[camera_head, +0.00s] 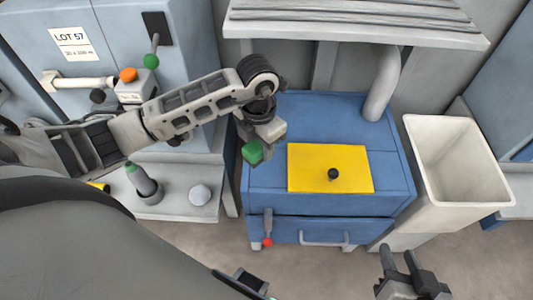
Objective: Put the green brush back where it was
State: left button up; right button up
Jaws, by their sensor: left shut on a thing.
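The green brush (252,152) shows as a small green block at the tip of my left gripper (262,140). That gripper is shut on it, at the left edge of the blue cabinet (268,187), beside the yellow plate. Most of the brush is hidden by the gripper, and I cannot tell whether it touches the cabinet top. My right gripper (397,254) is at the bottom right, in front of the cabinet. Its two fingers are apart with nothing between them.
The yellow plate (310,175) with a black knob (333,174) lies on the cabinet. A white bin (481,192) stands right. On the left shelf (182,212) are a dark green-topped bottle (146,187) and a white round piece (200,194). A red-tipped lever (267,240) hangs in front.

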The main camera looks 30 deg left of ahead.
pick_arm(q)
jog(key=shift+w+d+f, duration=0.3)
jog(key=shift+w+f, duration=0.25)
jog(key=shift+f, duration=0.2)
jog(key=shift+w+d+f, duration=0.1)
jog(key=shift+w+f, duration=0.05)
jog(key=shift+f, duration=0.8)
jog(key=shift+w+f, duration=0.1)
jog(key=shift+f, duration=0.8)
jog(key=shift+f+b, duration=0.15)
jog(key=shift+b, duration=0.15)
jog(key=o, duration=1)
jog(key=shift+c, duration=0.2)
